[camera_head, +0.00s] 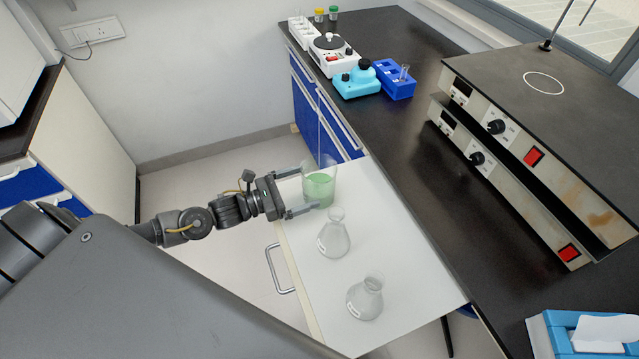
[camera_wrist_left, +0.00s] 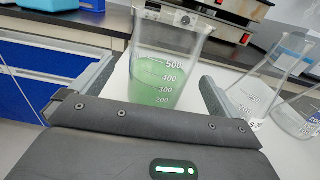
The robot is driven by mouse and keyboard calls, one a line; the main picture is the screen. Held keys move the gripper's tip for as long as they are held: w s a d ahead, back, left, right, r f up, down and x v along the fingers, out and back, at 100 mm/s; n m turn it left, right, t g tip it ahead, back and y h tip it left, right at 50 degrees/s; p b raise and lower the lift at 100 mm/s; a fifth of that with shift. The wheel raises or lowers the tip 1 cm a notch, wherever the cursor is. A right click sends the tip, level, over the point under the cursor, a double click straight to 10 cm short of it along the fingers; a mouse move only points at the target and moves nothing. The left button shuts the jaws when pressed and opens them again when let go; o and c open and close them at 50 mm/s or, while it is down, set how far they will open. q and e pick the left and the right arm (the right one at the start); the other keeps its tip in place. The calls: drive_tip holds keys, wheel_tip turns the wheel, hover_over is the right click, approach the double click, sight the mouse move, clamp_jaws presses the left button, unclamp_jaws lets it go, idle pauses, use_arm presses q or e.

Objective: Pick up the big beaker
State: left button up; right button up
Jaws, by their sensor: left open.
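The big beaker (camera_head: 319,185) holds green liquid and stands upright on the white surface, with a thin rod rising from it. It also shows in the left wrist view (camera_wrist_left: 160,75), with volume marks on its glass. My left gripper (camera_head: 304,191) is open, with one finger on each side of the beaker. In the left wrist view the fingers (camera_wrist_left: 150,80) flank the beaker with gaps visible at both sides. My right gripper is not in view.
Two conical flasks (camera_head: 334,237) (camera_head: 367,298) stand on the white surface nearer the front. The black bench (camera_head: 400,130) carries stacked hotplates (camera_head: 540,110), a blue rack (camera_head: 396,80) and a turquoise device (camera_head: 356,82). A tissue box (camera_head: 585,335) is at front right.

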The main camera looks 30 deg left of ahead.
sight(319, 155)
use_arm(q)
drive_tip(key=x, duration=0.1)
drive_tip(key=p+x, duration=0.1)
drive_tip(key=x, duration=0.1)
drive_tip(key=p+x, duration=0.1)
drive_tip(key=shift+w+d+r, duration=0.15)
drive_tip(key=shift+d+r, duration=0.05)
drive_tip(key=shift+r, duration=0.1)
drive_tip(key=shift+w+d+f, duration=0.1)
drive_tip(key=shift+w+d, duration=0.15)
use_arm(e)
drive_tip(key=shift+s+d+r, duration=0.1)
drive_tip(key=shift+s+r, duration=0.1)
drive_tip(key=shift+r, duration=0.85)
use_arm(q)
drive_tip(key=c, duration=1.3)
drive_tip(key=shift+c, duration=0.2)
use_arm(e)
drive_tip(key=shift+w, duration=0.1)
use_arm(q)
drive_tip(key=shift+r+b, duration=0.55)
drive_tip(key=shift+r, duration=4.5)
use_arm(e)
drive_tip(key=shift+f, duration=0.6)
